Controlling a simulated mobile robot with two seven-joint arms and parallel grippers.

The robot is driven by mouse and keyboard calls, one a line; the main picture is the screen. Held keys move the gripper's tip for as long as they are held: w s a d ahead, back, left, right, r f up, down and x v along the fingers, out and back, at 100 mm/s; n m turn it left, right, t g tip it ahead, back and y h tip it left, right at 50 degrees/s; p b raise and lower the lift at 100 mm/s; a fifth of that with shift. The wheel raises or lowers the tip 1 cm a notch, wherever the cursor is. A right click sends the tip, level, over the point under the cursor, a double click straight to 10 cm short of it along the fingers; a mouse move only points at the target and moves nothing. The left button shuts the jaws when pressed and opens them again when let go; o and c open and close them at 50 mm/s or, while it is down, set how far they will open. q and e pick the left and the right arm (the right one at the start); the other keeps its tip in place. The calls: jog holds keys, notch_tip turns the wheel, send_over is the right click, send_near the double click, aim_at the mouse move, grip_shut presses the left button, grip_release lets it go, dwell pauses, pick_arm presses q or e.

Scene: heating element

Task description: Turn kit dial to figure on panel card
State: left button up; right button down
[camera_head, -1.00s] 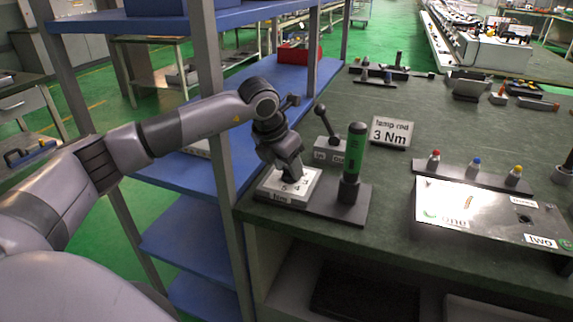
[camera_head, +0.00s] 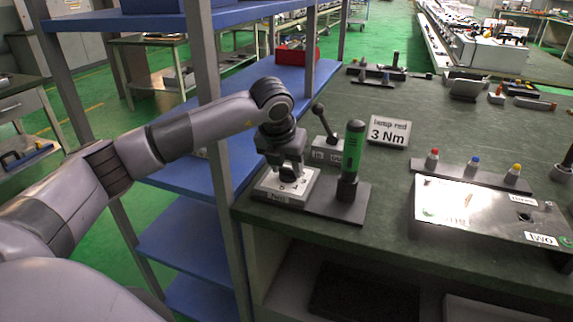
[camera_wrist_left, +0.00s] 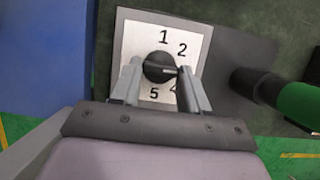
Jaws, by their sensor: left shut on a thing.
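The kit dial is a black round knob (camera_wrist_left: 159,66) on a white square plate (camera_wrist_left: 128,35) in the left wrist view. The figures 1, 2, 5 and part of 4 show around it; the 3 is hidden. A pointer on the knob seems to point right, between the 2 and the 4. My left gripper (camera_wrist_left: 158,76) is shut on the knob, one finger on each side. In the head view my left gripper (camera_head: 287,172) points down over the plate (camera_head: 302,190). The panel card (camera_head: 389,131) reads "lamp red 3 Nm". My right gripper is not in view.
A green-handled tool (camera_head: 353,155) stands upright close to the right of the dial. A lever box (camera_head: 326,143) is behind it. A metal panel box (camera_head: 480,212) and a strip with red, blue and yellow buttons (camera_head: 470,174) are on the right. Blue shelves are left.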

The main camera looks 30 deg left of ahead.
pick_arm(q)
jog(key=o, duration=1.1)
jog(key=shift+c, duration=0.2)
jog(key=shift+r, duration=0.15)
jog(key=v, duration=0.7)
jog(key=shift+s, duration=0.1)
